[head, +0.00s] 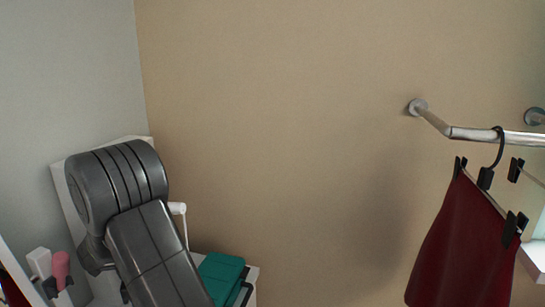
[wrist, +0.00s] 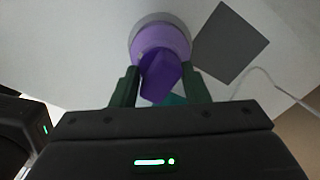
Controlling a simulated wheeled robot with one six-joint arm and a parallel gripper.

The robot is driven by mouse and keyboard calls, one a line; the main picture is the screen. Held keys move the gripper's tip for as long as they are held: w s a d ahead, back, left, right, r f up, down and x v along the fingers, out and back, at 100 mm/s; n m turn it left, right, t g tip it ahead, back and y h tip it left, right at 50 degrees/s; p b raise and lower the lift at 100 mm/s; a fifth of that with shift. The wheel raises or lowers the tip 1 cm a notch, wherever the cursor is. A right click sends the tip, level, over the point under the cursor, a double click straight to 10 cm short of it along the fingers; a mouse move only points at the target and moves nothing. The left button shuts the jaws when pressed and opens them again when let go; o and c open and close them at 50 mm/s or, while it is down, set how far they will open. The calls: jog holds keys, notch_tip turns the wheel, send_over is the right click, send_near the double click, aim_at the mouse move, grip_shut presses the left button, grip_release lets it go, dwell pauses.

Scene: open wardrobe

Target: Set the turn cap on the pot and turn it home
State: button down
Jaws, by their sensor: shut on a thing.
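In the wrist view, my gripper (wrist: 161,82) has its two dark green fingers on either side of a purple turn cap (wrist: 160,72). It is shut on the cap's raised grip. A grey round rim (wrist: 158,17) shows around the far side of the cap and seems to be the pot. The cap sits at or very close to this rim; I cannot tell whether it is fully seated. The pot's body is hidden beneath the cap. In the head view, my arm covers this area, and neither cap nor pot shows.
A dark grey square (wrist: 231,43) and a white cord (wrist: 262,75) lie beside the cap on a pale surface. In the head view, a teal box (head: 222,273) is right of my arm. A dark red skirt (head: 460,245) hangs from a metal rail (head: 480,134) at right.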

jog(key=c, duration=0.7)
grip_release()
jog(key=shift+c, duration=0.3)
jog(key=shift+c, duration=0.4)
jog(key=n, duration=1.2)
jog(key=shift+n, duration=0.3)
jog(key=n, duration=0.4)
